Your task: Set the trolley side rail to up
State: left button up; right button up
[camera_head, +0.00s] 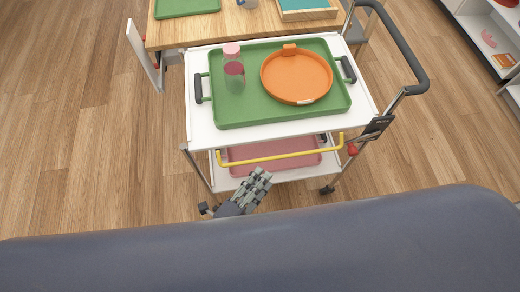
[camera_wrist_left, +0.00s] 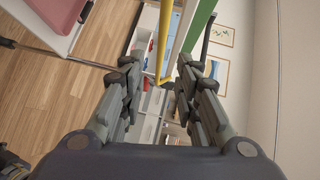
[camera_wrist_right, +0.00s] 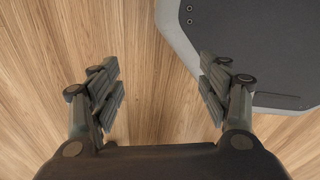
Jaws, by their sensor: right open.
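The trolley's yellow side rail (camera_head: 280,155) runs across its near side, below the top shelf (camera_head: 205,125) and in front of the lower shelf. A red piece (camera_head: 352,150) sits near its right end. My left gripper (camera_head: 258,182) is just below and in front of the rail, apart from it. In the left wrist view its fingers (camera_wrist_left: 157,68) are open and empty, and the yellow rail (camera_wrist_left: 166,38) shows ahead between them. My right gripper (camera_wrist_right: 158,65) is open and empty over the wooden floor; the head view does not show it.
A green tray (camera_head: 330,108) on the top shelf holds an orange round dish (camera_head: 297,77) and a pink-lidded clear container (camera_head: 234,72). A pink tray (camera_head: 272,165) lies on the lower shelf. The trolley's dark push handle (camera_head: 400,45) rises at right. A wooden table (camera_head: 175,33) stands behind.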

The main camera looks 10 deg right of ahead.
aim_at(283, 156)
pick_arm(q)
jog(key=x, duration=0.2)
jog(key=p+x, duration=0.1)
jog(key=x, duration=0.2)
jog(key=shift+d+r, duration=0.2)
jog(key=shift+d, duration=0.25)
jog(key=x, duration=0.5)
jog(key=shift+w+f, duration=0.1)
jog(key=shift+f, duration=0.05)
grip_shut()
pick_arm(e)
jog(key=shift+g, duration=0.3)
jog(key=s, duration=0.4)
jog(key=shift+s+d+r, duration=0.15)
jog(key=shift+s+d, duration=0.15)
